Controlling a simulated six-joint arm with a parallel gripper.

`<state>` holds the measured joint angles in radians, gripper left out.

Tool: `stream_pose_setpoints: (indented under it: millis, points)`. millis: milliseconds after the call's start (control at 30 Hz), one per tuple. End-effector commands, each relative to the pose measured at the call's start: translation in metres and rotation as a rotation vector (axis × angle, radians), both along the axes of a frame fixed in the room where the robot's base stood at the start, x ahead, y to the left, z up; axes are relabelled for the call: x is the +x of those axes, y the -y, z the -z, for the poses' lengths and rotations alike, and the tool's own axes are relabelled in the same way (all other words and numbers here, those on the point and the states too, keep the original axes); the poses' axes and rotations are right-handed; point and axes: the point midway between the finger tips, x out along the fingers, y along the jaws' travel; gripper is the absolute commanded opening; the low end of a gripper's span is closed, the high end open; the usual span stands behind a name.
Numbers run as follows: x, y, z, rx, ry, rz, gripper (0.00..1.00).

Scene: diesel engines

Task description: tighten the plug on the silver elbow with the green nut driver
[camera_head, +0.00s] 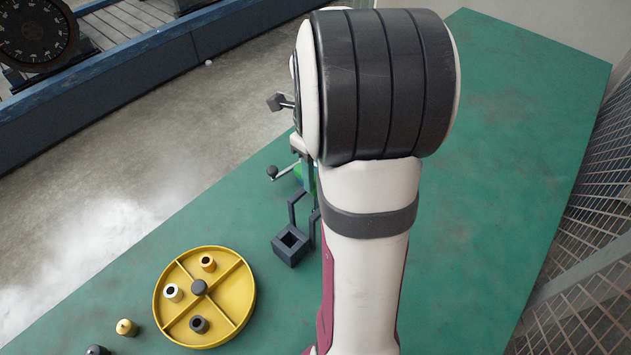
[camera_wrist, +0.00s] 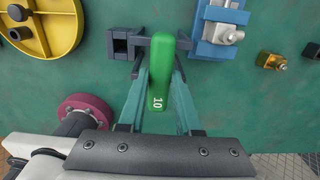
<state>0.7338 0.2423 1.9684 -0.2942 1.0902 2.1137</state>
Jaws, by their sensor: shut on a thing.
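In the wrist view my gripper (camera_wrist: 161,48) is shut on the green nut driver (camera_wrist: 158,70), with one finger on each side of its handle. The handle is marked 10, and the driver's working end is hidden below it. The silver elbow (camera_wrist: 222,33) sits in a blue vise-like holder (camera_wrist: 205,48) to the right of the driver, apart from it. I cannot make out the plug clearly on the elbow. In the head view my arm hides most of the gripper and the elbow.
A yellow divided tray (camera_head: 235,275) holds several small fittings. A brass fitting (camera_head: 126,327) and a dark one (camera_head: 97,350) stand beside it. A dark square holder (camera_head: 290,248) stands near my arm. Another brass fitting (camera_wrist: 271,61) lies right of the elbow. The green tabletop (camera_head: 500,130) is clear at right.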

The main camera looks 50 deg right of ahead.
Motion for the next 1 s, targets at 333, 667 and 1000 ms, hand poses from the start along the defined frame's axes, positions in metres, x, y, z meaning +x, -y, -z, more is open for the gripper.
stream_pose_setpoints:
  millis: [333, 667, 1000]
  points:
    - [0.000, 0.000, -0.049, -0.003, 0.003, 0.000, 0.00]
    - [0.000, 0.000, -0.096, -0.002, 0.003, 0.000, 0.00]
    - [0.000, 0.000, -0.125, -0.001, 0.001, 0.000, 0.00]
